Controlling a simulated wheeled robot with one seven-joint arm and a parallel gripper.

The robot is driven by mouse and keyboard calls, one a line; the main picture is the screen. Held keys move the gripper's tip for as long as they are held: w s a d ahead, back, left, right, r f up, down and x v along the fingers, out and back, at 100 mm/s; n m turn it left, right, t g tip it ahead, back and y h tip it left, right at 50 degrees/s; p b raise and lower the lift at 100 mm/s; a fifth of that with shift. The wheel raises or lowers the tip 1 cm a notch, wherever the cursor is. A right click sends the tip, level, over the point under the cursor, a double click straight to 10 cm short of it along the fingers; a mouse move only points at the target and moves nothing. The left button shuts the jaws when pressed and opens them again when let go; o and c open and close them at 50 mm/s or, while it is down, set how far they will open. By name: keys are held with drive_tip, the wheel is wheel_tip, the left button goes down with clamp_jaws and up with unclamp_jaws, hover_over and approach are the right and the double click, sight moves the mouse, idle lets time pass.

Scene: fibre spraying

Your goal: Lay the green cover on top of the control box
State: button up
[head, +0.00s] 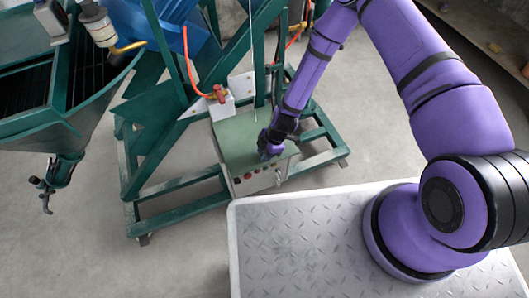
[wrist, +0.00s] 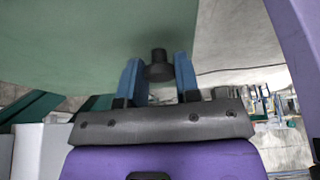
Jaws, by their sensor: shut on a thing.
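The green cover (head: 238,138) lies flat over the top of the control box (head: 262,181), which stands on the green frame. The box's front face with its buttons shows below the cover. My gripper (head: 268,148) is at the right part of the cover. In the wrist view the green cover (wrist: 90,40) fills the upper left, with a dark round knob (wrist: 158,66) on it. My gripper's blue fingers (wrist: 159,75) are shut on this knob. The head view does not show whether the cover touches the box along every edge.
The green steel frame (head: 170,207) surrounds the box, with an orange hose (head: 190,65) and red fitting above it. A green hopper (head: 60,130) stands at the left. My platform is at the lower right. Bare floor lies in front of the frame.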

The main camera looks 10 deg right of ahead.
drive_tip(key=o, duration=0.9)
drive_tip(key=shift+o, duration=0.2)
drive_tip(key=v, duration=1.2)
drive_tip(key=shift+d, duration=0.1)
